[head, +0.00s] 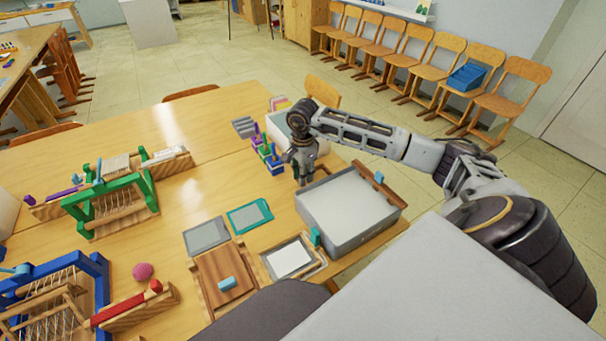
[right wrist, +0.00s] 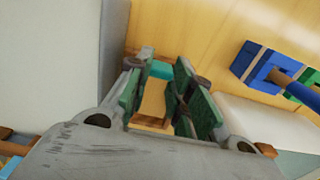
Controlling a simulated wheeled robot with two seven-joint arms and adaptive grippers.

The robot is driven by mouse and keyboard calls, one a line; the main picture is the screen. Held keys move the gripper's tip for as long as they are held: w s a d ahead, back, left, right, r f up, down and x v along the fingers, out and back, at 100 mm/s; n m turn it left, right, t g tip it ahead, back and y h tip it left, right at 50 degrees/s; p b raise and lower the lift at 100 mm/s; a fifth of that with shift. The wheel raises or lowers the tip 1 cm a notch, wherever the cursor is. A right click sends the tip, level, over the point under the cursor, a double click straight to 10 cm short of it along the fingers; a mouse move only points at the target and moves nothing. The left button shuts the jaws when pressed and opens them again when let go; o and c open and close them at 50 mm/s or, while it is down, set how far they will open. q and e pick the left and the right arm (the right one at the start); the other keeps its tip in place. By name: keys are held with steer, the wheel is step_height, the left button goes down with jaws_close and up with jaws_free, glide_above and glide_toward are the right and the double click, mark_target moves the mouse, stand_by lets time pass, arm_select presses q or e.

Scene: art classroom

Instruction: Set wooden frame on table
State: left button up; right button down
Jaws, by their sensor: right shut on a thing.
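My right gripper (head: 302,172) reaches down beside the left wall of a grey tray with a white inside (head: 345,212). In the right wrist view its fingers (right wrist: 165,95) are shut on a small wooden piece (right wrist: 152,100). A teal part (right wrist: 160,70) shows at the far end of that piece. Most of the held thing is hidden, so I cannot tell if it belongs to a frame. A thin light wooden frame around a white sheet (head: 292,258) lies on the table (head: 165,255), near the tray's front left corner. My left gripper is out of view.
Blue and green blocks with pegs (head: 269,153) stand behind the gripper. Grey and teal-rimmed panels (head: 250,216) and a wooden board with a blue handle (head: 222,275) lie left of the tray. A green loom (head: 112,203) stands further left. Bare table lies between.

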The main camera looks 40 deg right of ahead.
steer(key=shift+f+b, duration=0.8)
stand_by(1.9)
steer(key=c, duration=1.2)
jaws_free()
steer(key=shift+r, duration=0.2)
